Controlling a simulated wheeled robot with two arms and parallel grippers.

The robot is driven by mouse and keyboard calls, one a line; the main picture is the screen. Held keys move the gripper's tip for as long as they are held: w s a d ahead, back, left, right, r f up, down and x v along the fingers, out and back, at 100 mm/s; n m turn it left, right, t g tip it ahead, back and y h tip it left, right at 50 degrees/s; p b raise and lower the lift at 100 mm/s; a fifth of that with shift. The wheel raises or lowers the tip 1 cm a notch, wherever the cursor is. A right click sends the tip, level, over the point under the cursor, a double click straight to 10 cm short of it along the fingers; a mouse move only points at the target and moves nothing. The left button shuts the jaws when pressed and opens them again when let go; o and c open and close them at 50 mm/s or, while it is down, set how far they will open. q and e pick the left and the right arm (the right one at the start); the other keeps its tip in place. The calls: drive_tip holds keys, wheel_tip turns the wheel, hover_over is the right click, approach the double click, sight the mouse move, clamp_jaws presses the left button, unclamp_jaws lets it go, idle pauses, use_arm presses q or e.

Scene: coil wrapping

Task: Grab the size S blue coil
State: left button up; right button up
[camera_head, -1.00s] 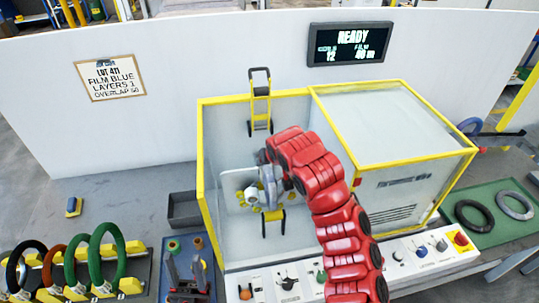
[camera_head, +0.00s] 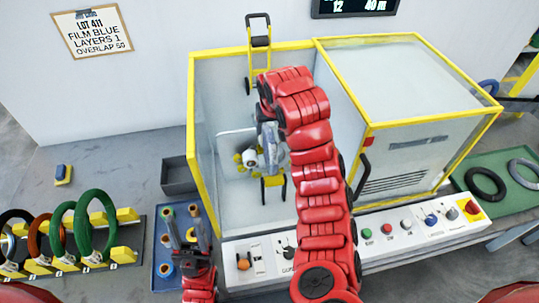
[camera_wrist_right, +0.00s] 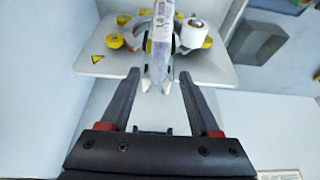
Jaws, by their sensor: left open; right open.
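Several coils stand upright in a rack (camera_head: 98,262) at the left of the head view: a black coil (camera_head: 12,222), an orange coil (camera_head: 35,236) and green coils (camera_head: 112,222). Size marks are too small to read. A blue ring (camera_head: 488,87) shows partly behind the machine at the far right. My left gripper (camera_head: 187,232) is open above a blue tray (camera_head: 160,286) of small rolls. My right gripper (camera_wrist_right: 157,78) is open inside the machine, its fingers either side of a narrow grey labelled part (camera_wrist_right: 161,45). It also shows in the head view (camera_head: 268,150), partly hidden.
The yellow-framed machine (camera_head: 410,80) fills the middle, with a control panel (camera_head: 410,232) in front. A dark bin (camera_head: 180,178) stands at its left. A green mat (camera_head: 470,205) holds a black coil (camera_head: 487,183) and a grey coil (camera_head: 526,172). The table behind the rack is mostly clear.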

sight(270, 133)
drive_tip(key=shift+w+f, duration=0.15)
drive_tip(key=shift+f, duration=0.35)
drive_tip(key=shift+x, duration=0.8)
drive_tip(key=p+x, duration=0.4)
drive_tip(key=shift+f, duration=0.1)
drive_tip(key=shift+w+f, duration=0.2)
drive_tip(key=shift+f, duration=0.3)
clamp_jaws()
